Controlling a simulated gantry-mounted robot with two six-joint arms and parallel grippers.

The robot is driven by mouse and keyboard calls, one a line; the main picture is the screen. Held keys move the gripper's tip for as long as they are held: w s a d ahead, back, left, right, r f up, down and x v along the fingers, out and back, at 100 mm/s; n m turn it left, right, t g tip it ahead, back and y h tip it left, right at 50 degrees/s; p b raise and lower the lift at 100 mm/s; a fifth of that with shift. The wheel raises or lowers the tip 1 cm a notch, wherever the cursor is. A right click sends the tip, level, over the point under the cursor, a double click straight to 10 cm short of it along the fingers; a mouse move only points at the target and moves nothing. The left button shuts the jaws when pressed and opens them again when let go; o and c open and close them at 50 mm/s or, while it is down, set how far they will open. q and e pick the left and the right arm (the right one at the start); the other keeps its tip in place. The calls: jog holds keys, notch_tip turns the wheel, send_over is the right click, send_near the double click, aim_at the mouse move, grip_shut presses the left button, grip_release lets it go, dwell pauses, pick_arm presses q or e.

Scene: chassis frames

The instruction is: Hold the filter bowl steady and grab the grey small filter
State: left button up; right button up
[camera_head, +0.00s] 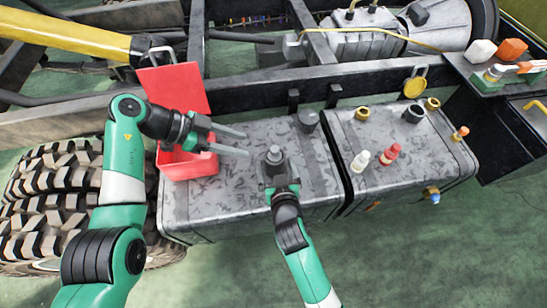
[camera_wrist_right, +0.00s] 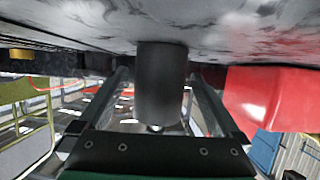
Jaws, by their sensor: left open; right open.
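A dark grey upright cylinder with a small tip (camera_head: 274,154) stands on the left grey tank (camera_head: 235,205). I cannot tell whether it is the filter bowl or the small filter. My right gripper (camera_head: 275,175) is open around it. In the right wrist view, seen upside down, the cylinder (camera_wrist_right: 162,82) sits between the two fingers, with gaps at both sides. A second, shorter grey cylinder (camera_head: 308,121) stands near the tank's back edge. My left gripper (camera_head: 246,143) is open and empty above the tank, left of the first cylinder, its fingers pointing right.
An open red box (camera_head: 175,168) with a raised lid (camera_head: 174,92) stands on the tank's left end, behind my left gripper. The right tank (camera_head: 415,165) carries a white fitting (camera_head: 360,162), a red fitting (camera_head: 390,153) and brass caps. A chassis rail (camera_head: 270,87) runs behind. A tyre lies left.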

aim_at(273, 157)
jog(key=shift+x, duration=2.2)
jog(key=c, duration=1.4)
pick_arm(q)
jog(key=shift+c, duration=0.9)
pick_arm(e)
jog(key=shift+c, duration=0.5)
